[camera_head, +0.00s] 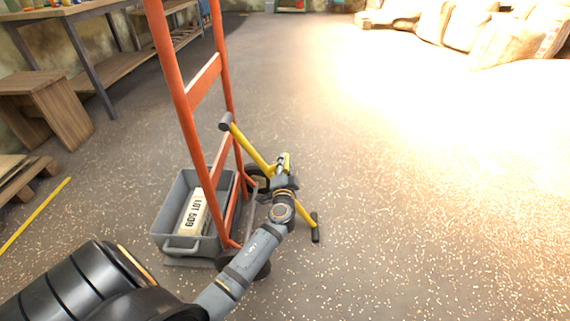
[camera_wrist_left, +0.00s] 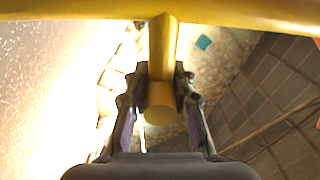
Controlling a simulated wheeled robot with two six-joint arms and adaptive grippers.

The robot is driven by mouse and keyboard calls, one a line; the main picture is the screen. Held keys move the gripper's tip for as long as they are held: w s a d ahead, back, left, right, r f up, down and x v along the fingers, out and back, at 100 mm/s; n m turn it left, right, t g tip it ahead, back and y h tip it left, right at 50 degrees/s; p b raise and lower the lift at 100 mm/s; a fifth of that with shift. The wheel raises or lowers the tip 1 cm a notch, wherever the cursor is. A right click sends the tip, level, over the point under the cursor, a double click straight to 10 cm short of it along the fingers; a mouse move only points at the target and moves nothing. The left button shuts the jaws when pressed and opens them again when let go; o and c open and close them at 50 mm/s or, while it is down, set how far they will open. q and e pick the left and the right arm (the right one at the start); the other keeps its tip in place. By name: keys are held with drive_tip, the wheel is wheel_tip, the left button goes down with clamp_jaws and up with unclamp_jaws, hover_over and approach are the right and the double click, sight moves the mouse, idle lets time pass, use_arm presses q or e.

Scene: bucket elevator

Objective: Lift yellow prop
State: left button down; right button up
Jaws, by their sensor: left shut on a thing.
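The yellow prop (camera_head: 250,149) is a thin yellow bar with dark grey ends, slanting beside the orange hand truck. Its upper end is next to the truck's upright, and its lower end is to the right of my wrist. My left gripper (camera_head: 283,168) is at the prop's middle. In the left wrist view, the yellow bar (camera_wrist_left: 70,12) crosses the top, and a short yellow stub comes down from it between the fingers of my left gripper (camera_wrist_left: 160,92). The gripper is shut on this stub. My wrist hides part of the bar in the head view. My right gripper is not in view.
The orange hand truck (camera_head: 176,62) stands just left of the prop. A grey bin (camera_head: 171,207) holding a white block marked "LOT 509" (camera_head: 193,213) sits at its base. A workbench (camera_head: 92,62) and wooden stool (camera_head: 45,88) are at left. Floor to the right is clear.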

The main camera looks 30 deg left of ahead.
use_arm(q)
drive_tip(key=shift+w+d+r+n, duration=0.2)
drive_tip(key=shift+d+r+n, duration=0.1)
drive_tip(key=shift+r, duration=0.15)
wheel_tip(320, 180, up, 28)
drive_tip(key=d+n+p, duration=0.1)
drive_tip(key=n+p, duration=0.7)
drive_tip(key=n, duration=0.6)
drive_tip(key=shift+w+d+n, duration=0.3)
drive_tip(key=shift+w, duration=0.15)
drive_tip(key=c, duration=1.1)
unclamp_jaws()
drive_tip(key=shift+a, duration=0.1)
drive_tip(key=shift+f, duration=0.1)
